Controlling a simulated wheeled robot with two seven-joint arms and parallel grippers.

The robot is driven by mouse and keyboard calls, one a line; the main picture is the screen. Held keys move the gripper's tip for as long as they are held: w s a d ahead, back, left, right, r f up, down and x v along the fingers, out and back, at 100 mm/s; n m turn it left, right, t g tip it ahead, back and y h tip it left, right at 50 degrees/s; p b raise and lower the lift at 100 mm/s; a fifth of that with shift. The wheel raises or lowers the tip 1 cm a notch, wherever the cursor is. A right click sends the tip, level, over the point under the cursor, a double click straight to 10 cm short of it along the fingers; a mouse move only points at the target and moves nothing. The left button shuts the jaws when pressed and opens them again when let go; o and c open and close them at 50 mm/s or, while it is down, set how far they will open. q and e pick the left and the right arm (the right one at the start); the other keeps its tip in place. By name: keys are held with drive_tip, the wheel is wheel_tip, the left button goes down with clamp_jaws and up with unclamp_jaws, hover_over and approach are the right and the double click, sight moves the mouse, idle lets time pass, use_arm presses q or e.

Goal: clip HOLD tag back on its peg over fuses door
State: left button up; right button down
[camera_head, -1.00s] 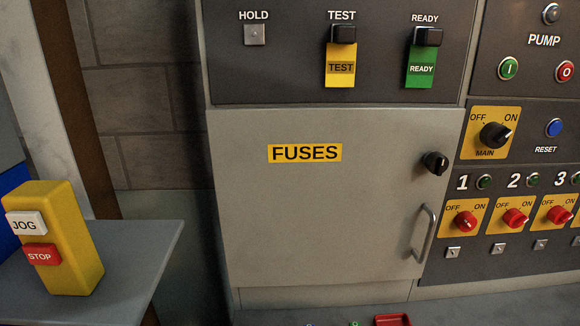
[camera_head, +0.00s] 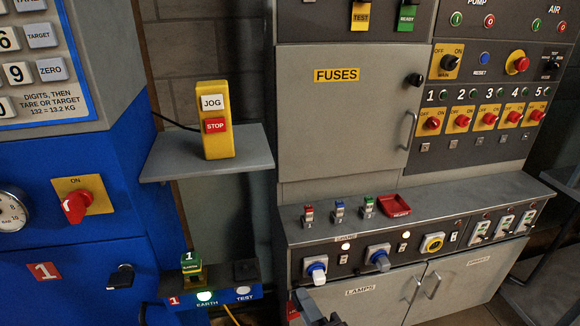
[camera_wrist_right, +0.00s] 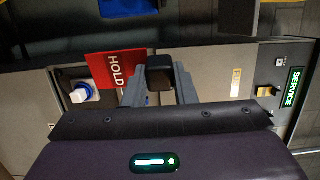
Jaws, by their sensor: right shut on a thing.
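My right gripper (camera_wrist_right: 160,85) is shut on the black clip of the red HOLD tag (camera_wrist_right: 115,70) in the right wrist view. The tag's red plate sticks out to the left of the fingers, its lettering turned sideways. In the head view the right gripper (camera_head: 320,318) shows only in part at the bottom edge, in front of the lower cabinet. The grey fuses door (camera_head: 335,115) is closed, with a yellow FUSES label. The HOLD peg above the door is outside the head view now. My left gripper is not in view.
The yellow TEST tag (camera_head: 360,17) and green READY tag (camera_head: 406,17) hang at the top edge. A grey shelf (camera_head: 250,160) carries the yellow JOG/STOP box (camera_head: 215,125). A blue cabinet stands left.

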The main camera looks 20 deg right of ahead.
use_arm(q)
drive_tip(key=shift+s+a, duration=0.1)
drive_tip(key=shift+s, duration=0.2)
